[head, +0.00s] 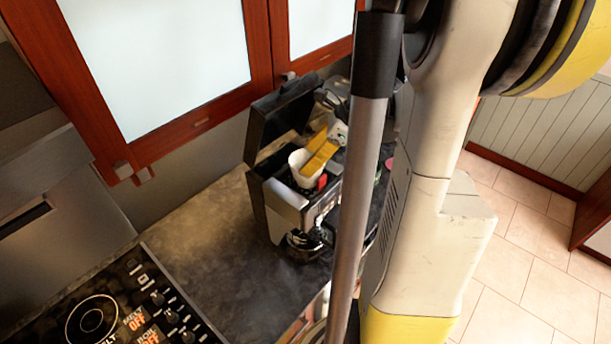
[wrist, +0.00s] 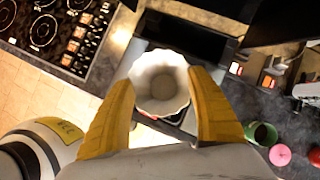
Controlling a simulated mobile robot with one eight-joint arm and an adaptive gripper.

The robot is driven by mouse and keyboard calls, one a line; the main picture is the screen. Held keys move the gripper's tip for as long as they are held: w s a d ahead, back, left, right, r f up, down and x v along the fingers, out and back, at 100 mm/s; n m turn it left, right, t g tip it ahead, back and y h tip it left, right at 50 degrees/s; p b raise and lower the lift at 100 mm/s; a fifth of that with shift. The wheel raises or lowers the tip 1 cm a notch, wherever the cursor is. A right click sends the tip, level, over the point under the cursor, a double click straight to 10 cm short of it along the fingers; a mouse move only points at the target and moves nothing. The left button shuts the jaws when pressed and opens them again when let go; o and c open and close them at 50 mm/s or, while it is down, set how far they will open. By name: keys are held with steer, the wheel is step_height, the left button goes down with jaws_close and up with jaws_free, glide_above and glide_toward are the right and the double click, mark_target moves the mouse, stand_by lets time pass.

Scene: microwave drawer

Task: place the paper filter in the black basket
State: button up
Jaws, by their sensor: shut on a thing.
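The white paper filter (head: 299,163) is a fluted cup, upright in the head view, over the open top of the coffee machine (head: 290,203). My gripper (head: 316,150) has its yellow fingers shut on the filter. In the wrist view the filter (wrist: 159,82) sits between the two fingertips, open side facing the camera. The black basket is mostly hidden under the filter; only dark parts show around the filter's base. I cannot tell whether the filter touches the basket.
The machine's black lid (head: 280,118) stands raised behind the filter. A glass carafe (head: 303,243) is below. A stove (head: 125,305) lies at left. A green cup (wrist: 260,134) and a pink round thing (wrist: 280,154) are at right in the wrist view. Counter left of the machine is clear.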

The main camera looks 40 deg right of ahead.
step_height(320, 180, down, 4)
steer(key=shift+a+r, duration=0.1)
steer(key=shift+r, duration=0.05)
steer(key=shift+f, duration=0.45)
steer(key=o, duration=0.8)
steer(key=shift+f, duration=0.1)
